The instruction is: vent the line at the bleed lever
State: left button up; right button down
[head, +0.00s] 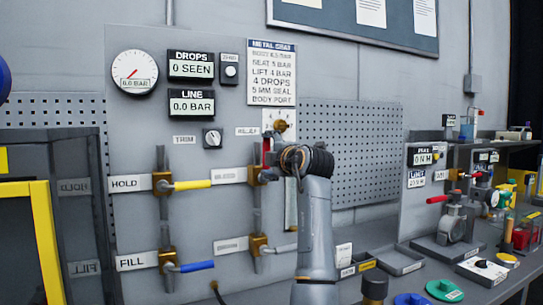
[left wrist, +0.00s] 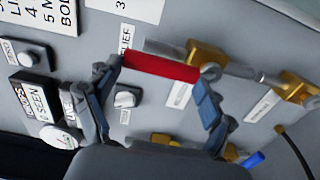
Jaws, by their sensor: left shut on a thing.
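The bleed lever has a red handle, which shows in the head view (head: 267,147) above its brass valve body (head: 257,174), partly hidden by my arm. In the left wrist view the red handle (left wrist: 160,67) lies between the two fingers of my left gripper (left wrist: 158,72), with the brass body (left wrist: 207,57) at its right end. My left gripper (head: 272,158) is shut on this handle. In the head view the handle stands roughly upright. The line display (head: 191,103) reads 0.0 BAR, and the drops display (head: 191,66) reads 0 SEEN. My right gripper is not in view.
The yellow hold lever (head: 192,185) and blue fill lever (head: 196,266) lie about level on the panel at left. A round gauge (head: 134,72) is above. A bench with a valve (head: 453,222) and colored parts stands at right. A yellow frame (head: 45,240) is at far left.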

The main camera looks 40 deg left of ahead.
pick_arm(q)
jog(key=shift+s+a+r, duration=0.15)
jog(key=shift+s+r, duration=0.05)
jog(key=shift+r, duration=0.3)
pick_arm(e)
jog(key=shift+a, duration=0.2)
pick_arm(q)
jog(key=o, duration=1.5)
jog(key=shift+o, duration=0.5)
jog(key=shift+w+a+f, duration=0.3)
jog(key=shift+a+f, duration=0.1)
jog(key=shift+a, duration=0.05)
jog(key=v, duration=1.2)
jog(key=shift+f, duration=0.1)
